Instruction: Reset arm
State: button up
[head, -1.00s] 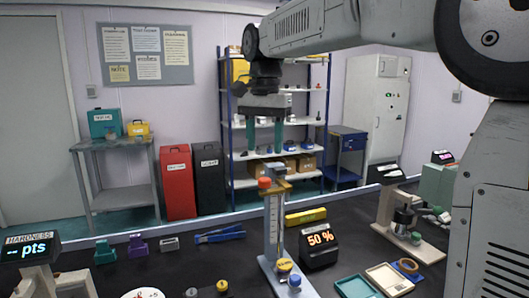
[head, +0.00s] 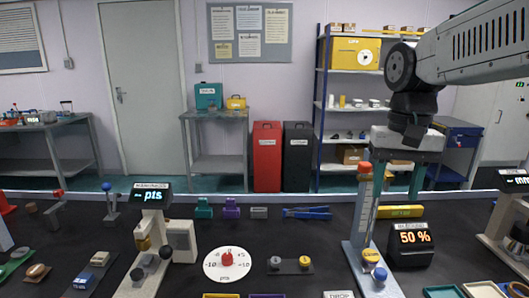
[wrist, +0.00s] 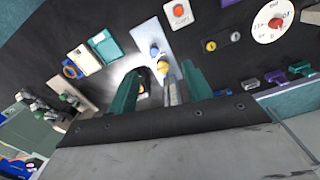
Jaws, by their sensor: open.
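My gripper (head: 403,190) hangs at the right of the head view, with its teal fingers apart and nothing between them. It is raised, pointing down, in front of the blue shelf and near the upright stand with the red top (head: 364,169). In the wrist view, my gripper (wrist: 160,72) also shows two separated teal fingers. The foot of the upright stand, with a blue and a yellow knob (wrist: 155,50), appears between and beyond the fingertips. My arm reaches in from the upper right of the head view.
A "50 %" display (head: 414,239) sits right of the upright stand. Teal and cream trays (head: 444,291) lie at the front right.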

jog(key=s+d+f+n, duration=0.1)
jog(key=s+f, duration=0.3)
jog(key=s, duration=0.5)
jog(key=s+d+f+n+t, duration=0.1)
jog(key=s+f, duration=0.3)
jog(key=s, duration=0.5)
jog(key=shift+s+f+n+t, duration=0.25)
jog(key=shift+s+n+t, duration=0.05)
dwell(0.7)
